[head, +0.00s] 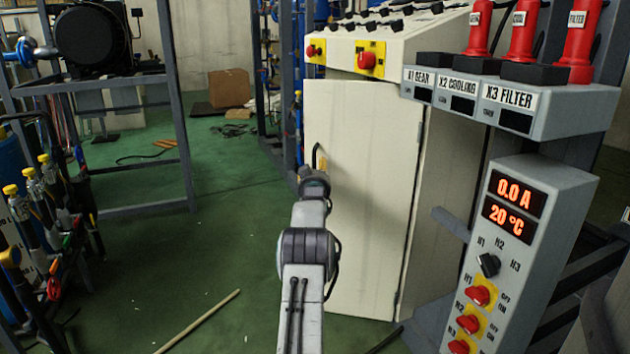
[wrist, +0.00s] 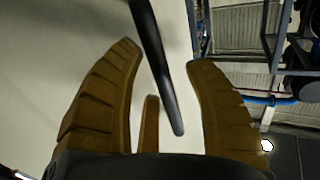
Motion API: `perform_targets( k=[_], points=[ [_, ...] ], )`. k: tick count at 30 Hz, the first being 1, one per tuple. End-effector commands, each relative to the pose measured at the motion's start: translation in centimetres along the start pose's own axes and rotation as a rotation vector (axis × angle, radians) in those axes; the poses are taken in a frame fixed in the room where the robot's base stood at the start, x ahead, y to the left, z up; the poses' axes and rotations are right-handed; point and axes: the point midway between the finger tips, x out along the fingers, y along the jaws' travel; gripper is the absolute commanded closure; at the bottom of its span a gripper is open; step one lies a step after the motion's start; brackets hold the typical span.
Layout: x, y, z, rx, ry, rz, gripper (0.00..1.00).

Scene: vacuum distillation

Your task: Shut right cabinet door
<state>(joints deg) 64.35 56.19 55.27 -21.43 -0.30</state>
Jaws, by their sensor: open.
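The pale cabinet door (head: 368,190) faces me in the head view, below the sloped control console. Its dark handle (head: 315,154) is at the door's left edge. How far the door stands ajar cannot be told clearly. My gripper (head: 319,166) is at the handle, mostly hidden behind my own wrist. In the wrist view my gripper (wrist: 162,54) is open, with its brown ridged fingers apart. The black bar handle (wrist: 158,70) runs down between the fingers, without clear contact on either one. The pale door surface (wrist: 60,45) lies behind them.
A grey control box (head: 540,215) with red displays and knobs stands close on the right, below a shelf (head: 560,110) with red levers. A wooden stick (head: 200,320) lies on the green floor. A tool rack (head: 40,200) is at left. Floor between is mostly clear.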

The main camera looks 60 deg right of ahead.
Motion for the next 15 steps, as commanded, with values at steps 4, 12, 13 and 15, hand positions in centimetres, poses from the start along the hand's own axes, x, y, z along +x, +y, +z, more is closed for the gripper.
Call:
perform_targets(
  k=[4, 12, 13, 15],
  points=[
    [-0.7, 0.0, -0.1, 0.0, 0.0, 0.0, 0.53],
    [-3.1, 0.0, -0.1, 0.0, -0.001, 0.0, 0.53],
    [-3.4, 0.0, -0.1, 0.0, 0.0, 0.0, 0.53],
    [-4.2, 0.0, -0.1, 0.0, -0.001, 0.0, 0.53]
  ],
)
